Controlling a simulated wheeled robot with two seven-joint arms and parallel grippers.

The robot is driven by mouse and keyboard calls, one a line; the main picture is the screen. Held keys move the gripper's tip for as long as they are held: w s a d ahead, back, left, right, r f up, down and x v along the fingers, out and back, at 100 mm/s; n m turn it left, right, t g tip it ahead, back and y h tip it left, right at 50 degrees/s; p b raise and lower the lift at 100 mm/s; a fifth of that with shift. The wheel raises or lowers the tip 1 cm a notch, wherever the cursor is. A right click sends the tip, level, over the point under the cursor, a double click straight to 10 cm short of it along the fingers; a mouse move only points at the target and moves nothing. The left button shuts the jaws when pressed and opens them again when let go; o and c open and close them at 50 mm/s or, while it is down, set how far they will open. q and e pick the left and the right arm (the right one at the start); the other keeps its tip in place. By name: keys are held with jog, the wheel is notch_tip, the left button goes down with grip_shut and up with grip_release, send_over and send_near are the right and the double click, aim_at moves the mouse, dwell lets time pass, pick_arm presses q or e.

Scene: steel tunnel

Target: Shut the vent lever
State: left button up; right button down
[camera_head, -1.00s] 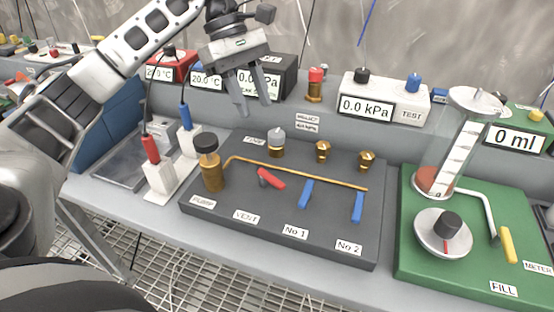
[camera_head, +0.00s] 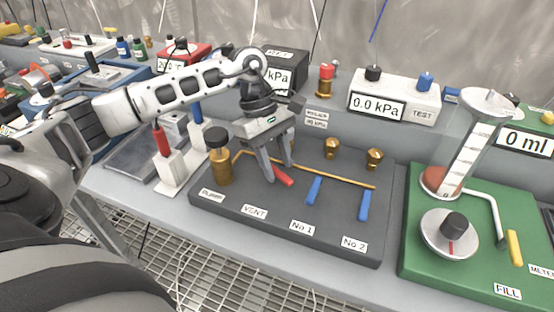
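The vent lever is a short red handle (camera_head: 284,179) on the dark grey panel (camera_head: 300,244), behind the VENT label (camera_head: 254,212). It lies slanted, pointing toward the lower right; its pivot end is hidden behind my gripper. My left gripper (camera_head: 280,173) comes down from above with its two fingers apart, one on each side of the lever's hidden end. I cannot tell whether either finger touches it. My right gripper is not in view.
A brass pump with a black knob (camera_head: 219,165) stands left of the gripper. Blue levers No 1 (camera_head: 313,190) and No 2 (camera_head: 364,205) are to the right, with a thin brass pipe behind. A gauge box (camera_head: 392,102) reads 0.0 kPa. A green filling board (camera_head: 470,265) is at right.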

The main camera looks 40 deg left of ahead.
pick_arm(q)
jog(key=shift+d+f, duration=0.15)
jog(key=shift+f, duration=0.15)
grip_shut()
jog(key=shift+w+f+n+t+b, duration=0.1)
jog(key=shift+f+n+t+b, duration=0.2)
jog(key=shift+n+b, duration=0.45)
jog(key=shift+w+n+b, duration=0.1)
jog(key=shift+n+b, duration=0.4)
jog(key=shift+n, duration=0.05)
jog(key=shift+r+n+t+b, duration=0.1)
jog(key=shift+n+t+b, duration=0.25)
jog(key=shift+n+t, duration=0.2)
jog(key=shift+w+r+n+t, duration=0.2)
jog(key=shift+n+t, duration=0.05)
jog(key=shift+n, duration=0.6)
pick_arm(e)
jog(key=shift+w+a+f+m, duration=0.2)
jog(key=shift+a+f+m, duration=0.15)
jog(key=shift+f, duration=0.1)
